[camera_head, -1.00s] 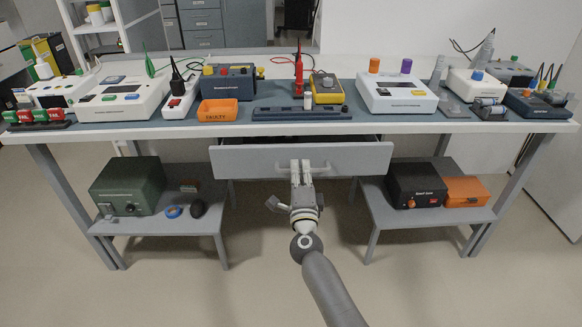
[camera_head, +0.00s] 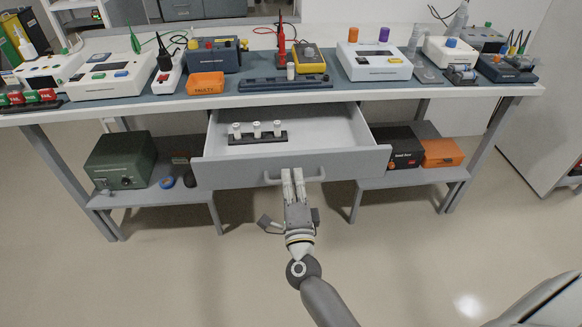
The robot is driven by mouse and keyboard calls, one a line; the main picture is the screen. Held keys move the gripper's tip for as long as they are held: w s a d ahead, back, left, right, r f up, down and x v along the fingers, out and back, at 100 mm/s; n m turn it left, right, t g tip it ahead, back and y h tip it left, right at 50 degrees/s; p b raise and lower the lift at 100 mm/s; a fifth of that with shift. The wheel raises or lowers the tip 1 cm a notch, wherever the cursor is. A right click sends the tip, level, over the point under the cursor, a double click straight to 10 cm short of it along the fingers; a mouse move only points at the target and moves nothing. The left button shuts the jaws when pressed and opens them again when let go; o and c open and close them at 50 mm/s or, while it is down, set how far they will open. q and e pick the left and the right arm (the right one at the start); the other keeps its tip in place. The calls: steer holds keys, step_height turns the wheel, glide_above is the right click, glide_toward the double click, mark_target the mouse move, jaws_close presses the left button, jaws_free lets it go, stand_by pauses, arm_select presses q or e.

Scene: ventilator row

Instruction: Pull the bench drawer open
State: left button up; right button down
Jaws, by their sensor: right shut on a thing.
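The bench drawer (camera_head: 345,168) is pulled out from under the bench top, and its light interior shows. Inside, toward the left, stands a dark rack (camera_head: 256,138) with three small white cylinders. My right gripper (camera_head: 293,176) is at the middle of the drawer front, its fingers shut on the bar handle (camera_head: 314,178). The fingers cover part of the handle. My left gripper is not in view.
The bench top (camera_head: 215,101) carries meters, an orange bin (camera_head: 206,84) and other devices. Low shelves on both sides hold a green box (camera_head: 119,160), a black box (camera_head: 399,148) and an orange box (camera_head: 441,152). The floor in front is clear.

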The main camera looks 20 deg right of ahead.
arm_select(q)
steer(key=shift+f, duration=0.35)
arm_select(e)
steer(key=shift+s+a, duration=0.1)
steer(key=shift+s, duration=0.25)
steer(key=c, duration=1.5)
jaws_free()
steer(key=v, duration=1.2)
